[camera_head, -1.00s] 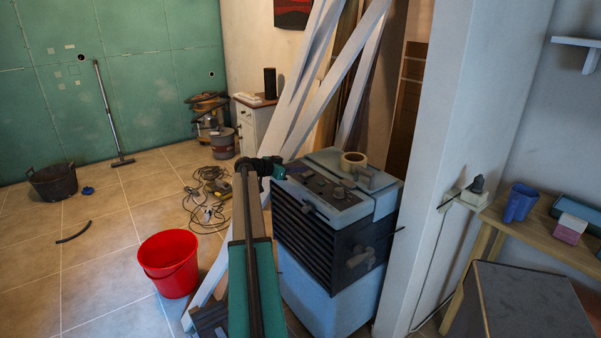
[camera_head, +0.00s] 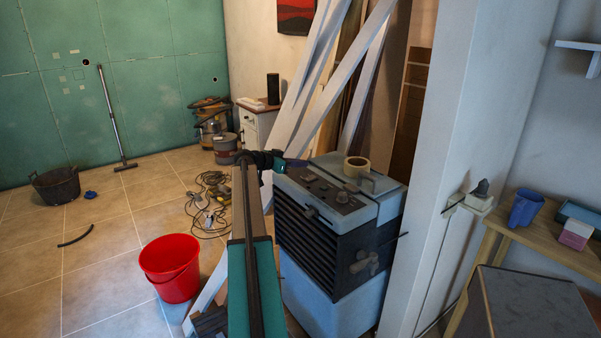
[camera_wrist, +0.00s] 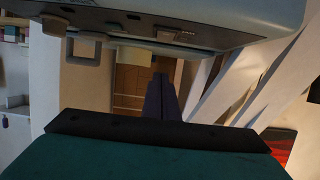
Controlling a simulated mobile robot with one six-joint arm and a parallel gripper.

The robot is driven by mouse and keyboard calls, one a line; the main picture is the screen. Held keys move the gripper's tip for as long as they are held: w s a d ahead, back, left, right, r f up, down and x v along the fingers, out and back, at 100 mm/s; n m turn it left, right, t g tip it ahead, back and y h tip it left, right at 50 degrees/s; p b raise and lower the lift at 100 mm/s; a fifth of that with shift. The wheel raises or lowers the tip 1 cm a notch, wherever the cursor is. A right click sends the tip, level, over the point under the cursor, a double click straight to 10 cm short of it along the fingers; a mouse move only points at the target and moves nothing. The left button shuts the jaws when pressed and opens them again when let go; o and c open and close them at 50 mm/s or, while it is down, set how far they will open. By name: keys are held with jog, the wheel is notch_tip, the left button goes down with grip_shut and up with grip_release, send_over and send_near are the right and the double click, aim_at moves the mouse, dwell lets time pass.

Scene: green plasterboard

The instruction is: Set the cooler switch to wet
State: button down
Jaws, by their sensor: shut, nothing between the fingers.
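The cooler (camera_head: 312,245) is a blue-grey box with dark front louvres, standing right of my arm. Its sloped top panel (camera_head: 322,188) carries small knobs and switches; their labels and settings are too small to read. My gripper (camera_head: 298,162) is at the back left edge of the panel, pointing right, apart from the knobs as far as I can tell. In the wrist view my gripper's dark fingers (camera_wrist: 161,95) are together and empty, and the cooler's body (camera_wrist: 200,18) fills the top of the picture with a small switch-like part on its edge.
A tape roll (camera_head: 356,167) lies on the cooler's top. White planks (camera_head: 335,90) lean close behind my gripper. A white pillar (camera_head: 470,130) stands right of the cooler. A red bucket (camera_head: 170,268) and cables (camera_head: 208,200) are on the floor to the left.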

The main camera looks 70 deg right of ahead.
jog(key=w+a+b, duration=0.2)
jog(key=w+a, duration=0.3)
jog(key=a, duration=0.3)
jog(key=shift+w+r, duration=0.15)
jog(key=shift+r, duration=0.3)
